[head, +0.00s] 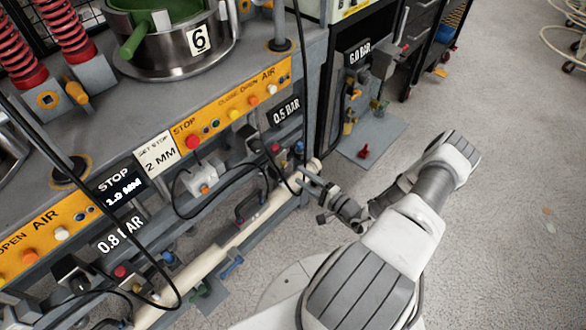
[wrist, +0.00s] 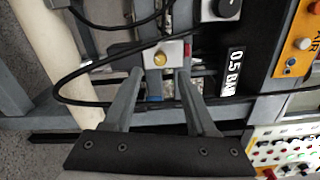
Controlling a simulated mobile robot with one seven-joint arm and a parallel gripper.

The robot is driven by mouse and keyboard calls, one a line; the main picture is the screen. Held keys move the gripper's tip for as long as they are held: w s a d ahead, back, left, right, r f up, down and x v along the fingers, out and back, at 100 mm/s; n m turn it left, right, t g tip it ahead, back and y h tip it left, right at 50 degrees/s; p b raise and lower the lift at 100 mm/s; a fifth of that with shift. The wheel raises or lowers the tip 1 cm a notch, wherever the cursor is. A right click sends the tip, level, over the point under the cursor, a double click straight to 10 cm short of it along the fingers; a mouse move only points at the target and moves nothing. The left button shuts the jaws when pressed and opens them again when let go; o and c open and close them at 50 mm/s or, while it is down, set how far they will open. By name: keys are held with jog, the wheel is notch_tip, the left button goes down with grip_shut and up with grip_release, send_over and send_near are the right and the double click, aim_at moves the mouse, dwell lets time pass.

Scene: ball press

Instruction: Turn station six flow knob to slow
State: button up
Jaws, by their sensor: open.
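My gripper (wrist: 160,75) is open and empty. In the wrist view its two fingers point at a small round brass knob (wrist: 160,58) on a pale block, and the knob shows just beyond and between the fingertips. I cannot tell whether they touch it. No slow mark or pointer is legible. In the head view my gripper (head: 308,182) is beside the front right of the station with the pot marked 6 (head: 199,39). The 0.5 BAR label (wrist: 231,71) is to the right of the knob in the wrist view and also shows in the head view (head: 286,111).
Black cables (head: 232,177) loop across the station front, and one (wrist: 85,70) runs near the fingers. A cream pipe (head: 235,240) runs along below. A dark round knob (wrist: 228,8) is near the brass one.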

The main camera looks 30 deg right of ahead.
jog(key=v, duration=1.1)
jog(key=shift+s+p, duration=0.2)
jog(key=shift+p, duration=0.1)
jog(key=shift+r, duration=0.15)
jog(key=a+r+n+g+y+p, duration=0.25)
jog(key=r+n+g, duration=0.2)
jog(key=r, duration=0.45)
jog(key=a+r+n+g+y+p, duration=0.1)
jog(key=a+r+n+g, duration=0.25)
jog(key=r+g, duration=0.4)
jog(key=a+r+n+g+y+p, duration=0.1)
jog(key=a+r+n+g+p, duration=0.2)
jog(key=r, duration=0.8)
jog(key=s+a+r+n+t+h+p, duration=0.1)
jog(key=s+a+r+h, duration=0.1)
jog(key=r, duration=0.7)
jog(key=s+a+r+n+t+h+p, duration=0.1)
jog(key=a+r+h, duration=0.4)
jog(key=r, duration=0.5)
jog(key=s+a+r+n+t+h+p, duration=0.1)
jog(key=s+a+r+n+h+p, duration=0.1)
jog(key=r, duration=0.8)
jog(key=s+a+n+h, duration=0.1)
jog(key=s+a, duration=0.1)
jog(key=s, duration=0.1)
jog(key=shift+a+t+h, duration=0.2)
jog(key=shift+t+h, duration=0.1)
jog(key=shift+h, duration=0.05)
